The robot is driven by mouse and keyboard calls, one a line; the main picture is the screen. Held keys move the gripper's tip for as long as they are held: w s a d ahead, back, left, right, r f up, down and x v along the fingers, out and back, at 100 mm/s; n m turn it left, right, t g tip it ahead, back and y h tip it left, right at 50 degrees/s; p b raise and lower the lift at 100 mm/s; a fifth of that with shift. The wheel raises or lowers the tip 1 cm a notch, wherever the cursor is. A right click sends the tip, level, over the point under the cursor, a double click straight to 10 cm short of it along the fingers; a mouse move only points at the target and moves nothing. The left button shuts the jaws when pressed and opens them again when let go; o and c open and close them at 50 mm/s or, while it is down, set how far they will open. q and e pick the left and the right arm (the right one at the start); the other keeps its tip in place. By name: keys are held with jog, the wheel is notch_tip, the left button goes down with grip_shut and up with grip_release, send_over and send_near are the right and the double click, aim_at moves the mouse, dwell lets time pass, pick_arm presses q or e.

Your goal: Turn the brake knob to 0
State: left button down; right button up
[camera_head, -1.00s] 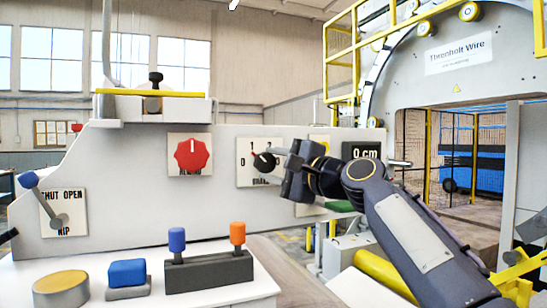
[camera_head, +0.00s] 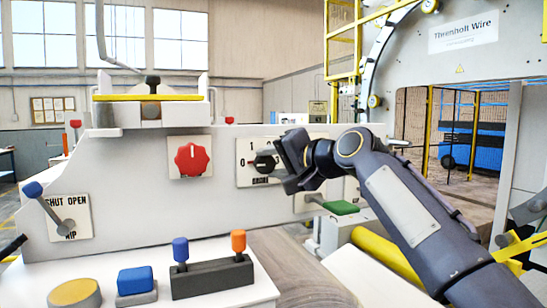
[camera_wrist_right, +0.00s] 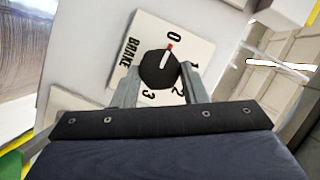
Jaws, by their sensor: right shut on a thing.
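The brake knob (camera_head: 264,163) is a dark round knob on a white plate (camera_head: 246,178) marked with numbers and BRAKE, on the grey machine panel. It also shows in the right wrist view (camera_wrist_right: 157,72), where its white pointer with a red tip lines up with the 0, or very nearly so. My right gripper (camera_head: 283,164) reaches the knob from the right. In the right wrist view my right gripper's fingers (camera_wrist_right: 158,82) sit on both sides of the knob, shut on it. My left gripper is not in view.
A red knob (camera_head: 192,158) is left of the brake plate. Blue (camera_head: 180,250) and orange (camera_head: 238,241) handles rise from a dark block in front. A green-topped part (camera_head: 341,207) lies below my right arm.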

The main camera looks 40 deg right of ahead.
jog(key=shift+f, duration=0.1)
dwell(0.5)
jog(key=o, duration=1)
jog(key=shift+s, duration=0.1)
jog(key=s, duration=0.2)
jog(key=s+r+b, duration=0.1)
jog(key=s, duration=0.4)
jog(key=shift+s+d+r, duration=0.1)
jog(key=shift+s+r, duration=0.15)
jog(key=shift+r, duration=0.05)
